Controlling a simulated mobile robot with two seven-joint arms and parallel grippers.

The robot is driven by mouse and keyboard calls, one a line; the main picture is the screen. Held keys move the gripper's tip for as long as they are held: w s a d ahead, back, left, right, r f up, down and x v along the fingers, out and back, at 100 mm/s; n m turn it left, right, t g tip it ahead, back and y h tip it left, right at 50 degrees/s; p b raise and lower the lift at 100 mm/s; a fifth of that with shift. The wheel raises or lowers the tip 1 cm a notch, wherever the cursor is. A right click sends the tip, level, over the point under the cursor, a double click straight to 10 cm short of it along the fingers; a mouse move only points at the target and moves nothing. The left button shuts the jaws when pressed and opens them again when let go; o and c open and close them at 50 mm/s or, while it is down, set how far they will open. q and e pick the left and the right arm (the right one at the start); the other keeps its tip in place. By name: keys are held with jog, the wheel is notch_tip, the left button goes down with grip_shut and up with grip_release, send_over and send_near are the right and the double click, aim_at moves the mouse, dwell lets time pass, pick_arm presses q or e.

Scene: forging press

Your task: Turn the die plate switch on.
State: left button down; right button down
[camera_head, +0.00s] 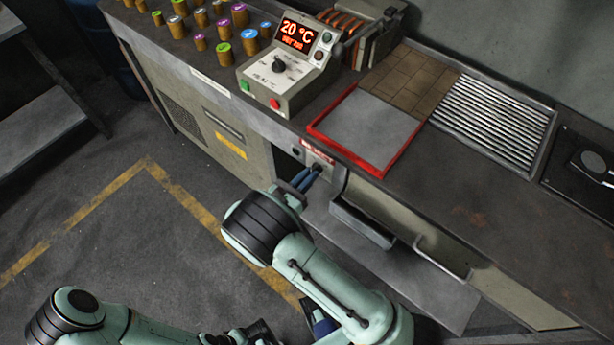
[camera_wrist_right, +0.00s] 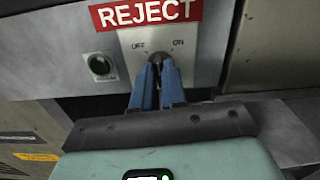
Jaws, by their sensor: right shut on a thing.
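A dark switch knob (camera_wrist_right: 156,58) sits on a grey panel (camera_wrist_right: 207,38) between the words OFF and ON, under a red REJECT label (camera_wrist_right: 146,13). My right gripper (camera_wrist_right: 157,72) has its blue fingers shut on this knob. The fingers cover much of the knob, so I cannot tell clearly which word it points to. In the head view my right gripper (camera_head: 312,172) reaches the bench front just below the REJECT label (camera_head: 318,152). My left gripper (camera_head: 250,335) is at the bottom edge, dark and partly cut off, and its fingers are not clear.
A green button (camera_wrist_right: 101,66) is left of the knob. On the bench stand a control box (camera_head: 284,68) showing 20 °C with a dial, a red-rimmed square plate (camera_head: 372,128) and several coloured-top cylinders (camera_head: 225,30). A tray-like ledge (camera_head: 362,222) projects right of my right gripper.

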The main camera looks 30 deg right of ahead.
jog(key=m+b, duration=0.2)
jog(key=m, duration=0.8)
jog(key=shift+s+f, duration=0.1)
jog(key=shift+s, duration=0.05)
jog(key=shift+b, duration=0.3)
jog(key=c, duration=1.2)
grip_release()
jog(key=v, duration=1.3)
jog(key=shift+s+a, duration=0.15)
jog(key=shift+a, duration=0.05)
